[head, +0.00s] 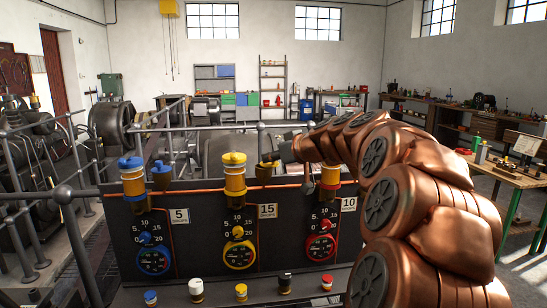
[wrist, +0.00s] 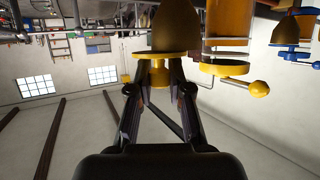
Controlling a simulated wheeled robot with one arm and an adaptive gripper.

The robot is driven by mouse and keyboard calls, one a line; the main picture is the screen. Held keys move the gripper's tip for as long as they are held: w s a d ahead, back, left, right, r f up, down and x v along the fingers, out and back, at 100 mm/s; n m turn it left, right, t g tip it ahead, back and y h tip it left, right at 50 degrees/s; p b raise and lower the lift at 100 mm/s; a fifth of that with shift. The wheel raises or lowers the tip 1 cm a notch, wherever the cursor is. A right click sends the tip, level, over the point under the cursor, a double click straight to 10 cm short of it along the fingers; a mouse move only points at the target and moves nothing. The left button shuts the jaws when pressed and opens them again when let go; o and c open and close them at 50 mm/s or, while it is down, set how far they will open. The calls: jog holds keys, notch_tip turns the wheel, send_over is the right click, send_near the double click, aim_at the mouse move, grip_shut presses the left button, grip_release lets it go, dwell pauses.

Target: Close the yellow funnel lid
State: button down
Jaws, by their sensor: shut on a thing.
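The yellow funnel (head: 263,174) is a small brass cup on the panel's top edge, right of the yellow-capped oiler (head: 235,182). It also shows upside down in the wrist view (wrist: 178,28). Its lid is a flat yellow disc (wrist: 160,56) with a small yellow knob below it in that view. The disc lies at the funnel's rim, set somewhat left of the funnel's middle there. I cannot tell whether it fully covers the mouth. My gripper (wrist: 157,72) is shut on the lid's knob, with one finger on each side. In the head view my gripper (head: 272,158) partly hides the lid.
The oiler stands close beside the funnel, with a yellow ball handle (wrist: 259,89) sticking out. A blue-capped oiler (head: 132,182) and blue funnel (head: 160,178) stand farther left. A red-banded oiler (head: 330,182) stands below my arm. Gauges and valves cover the panel (head: 190,245). Railings stand behind.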

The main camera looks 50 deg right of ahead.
jog(key=shift+a+h, duration=0.1)
jog(key=shift+h, duration=0.2)
jog(key=shift+a+m+h, duration=0.25)
jog(key=shift+m+h, duration=0.15)
jog(key=shift+m, duration=0.2)
jog(key=m+h, duration=0.1)
jog(key=a+m+g+h+p, duration=0.1)
jog(key=shift+w+r+h, duration=0.15)
jog(key=shift+w+h, duration=0.05)
jog(key=shift+h, duration=0.1)
jog(key=m+h+p, duration=0.1)
jog(key=m+g+p, duration=0.1)
jog(key=p, duration=0.1)
jog(key=shift+w+a+h, duration=0.2)
jog(key=shift+a+h, duration=0.05)
jog(key=shift+h, duration=0.15)
jog(key=shift+a+f+m+g+h+p, duration=0.1)
jog(key=shift+f+m+g+h+p, duration=0.2)
jog(key=shift+m+p, duration=0.1)
jog(key=c, duration=1.1)
grip_release()
jog(key=shift+r, duration=0.1)
jog(key=shift+o, duration=0.2)
jog(key=shift+r, duration=0.1)
